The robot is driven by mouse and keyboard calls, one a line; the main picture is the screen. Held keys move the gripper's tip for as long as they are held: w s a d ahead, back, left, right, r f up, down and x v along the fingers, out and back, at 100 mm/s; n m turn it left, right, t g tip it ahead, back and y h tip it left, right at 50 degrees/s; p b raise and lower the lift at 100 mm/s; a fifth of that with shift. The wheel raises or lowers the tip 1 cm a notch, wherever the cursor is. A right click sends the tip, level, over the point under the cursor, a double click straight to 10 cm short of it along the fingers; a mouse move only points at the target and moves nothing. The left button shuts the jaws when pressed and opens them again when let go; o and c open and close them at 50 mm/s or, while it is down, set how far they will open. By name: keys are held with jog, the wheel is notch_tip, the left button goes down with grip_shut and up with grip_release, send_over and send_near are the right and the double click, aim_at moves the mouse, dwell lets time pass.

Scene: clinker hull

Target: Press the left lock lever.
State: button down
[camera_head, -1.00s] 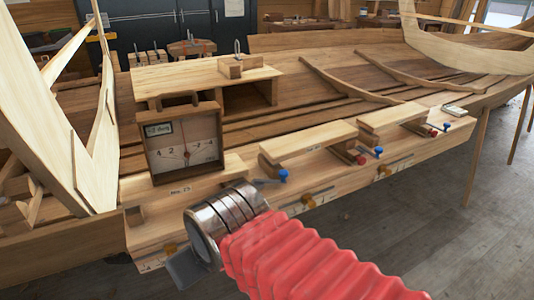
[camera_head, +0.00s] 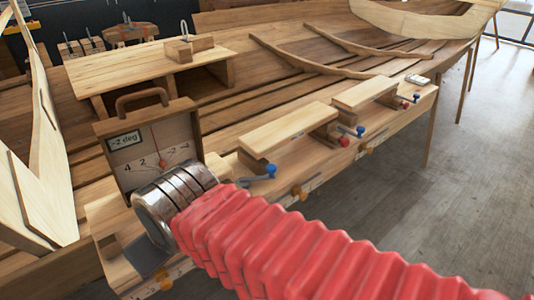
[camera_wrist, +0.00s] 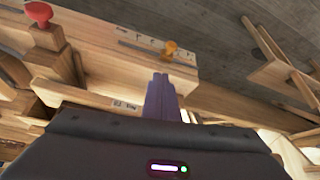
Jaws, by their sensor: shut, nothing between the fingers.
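Small levers with coloured knobs sit along the wooden rail. The leftmost one clearly seen in the head view is a blue-knobbed lever (camera_head: 268,172), just right of my wrist. A red-knobbed lever (camera_wrist: 40,24) stands at the upper left of the wrist view; I cannot tell which of the head-view levers it is. My gripper shows in the wrist view as narrow purple fingers (camera_wrist: 163,98), shut and empty. They point toward the rail near a yellow knob (camera_wrist: 170,48), apart from the red knob. In the head view my wrist hides part of the rail, and the fingertips are not clear.
A wooden gauge box (camera_head: 148,135) with a "-2 deg" label stands behind my wrist. More red and blue knobs (camera_head: 360,131) line the rail to the right, with wooden blocks (camera_head: 288,128) behind them. A hull frame (camera_head: 35,160) rises at left. Open floor (camera_head: 470,190) lies right.

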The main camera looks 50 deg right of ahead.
jog(key=w+d+r+m+h, duration=0.1)
jog(key=w+d+r+m, duration=0.15)
jog(key=d, duration=0.45)
jog(key=w+d+r+m+g, duration=0.1)
jog(key=d+r+m, duration=0.15)
jog(key=d, duration=0.35)
jog(key=w+d+r+m+h, duration=0.1)
jog(key=w+d+r, duration=0.15)
jog(key=d, duration=0.45)
jog(key=s+d+r+m+g+h, duration=0.1)
jog(key=s+d+m, duration=0.3)
jog(key=d, duration=0.9)
jog(key=shift+s+d+g, duration=0.2)
jog(key=shift+s+g, duration=0.4)
jog(key=shift+s, duration=0.05)
jog(key=x, duration=1)
